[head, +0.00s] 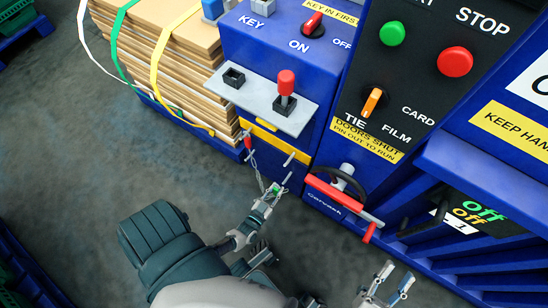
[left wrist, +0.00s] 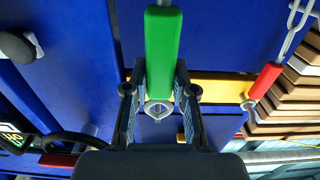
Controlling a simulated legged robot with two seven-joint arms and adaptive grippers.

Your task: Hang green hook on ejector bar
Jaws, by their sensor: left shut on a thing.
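The green hook (left wrist: 162,50) sits between the fingers of my left gripper (left wrist: 160,98) in the left wrist view, with a metal eye at its near end. In the head view the green hook (head: 275,189) is a small patch at the tips of my left gripper (head: 266,198), which is shut on it. A yellow bar (head: 272,141) on the blue machine's front lies beyond the green hook; I cannot tell if it is the ejector bar. The hook appears apart from it. My right gripper (head: 390,282) is open and empty at the bottom.
A red hook (head: 248,142) is at the left end of the yellow bar, with a chain below it. A strapped cardboard bale (head: 165,55) stands left. A red handle (head: 338,194) and black wheel stick out on the right. The floor (head: 70,150) at left is clear.

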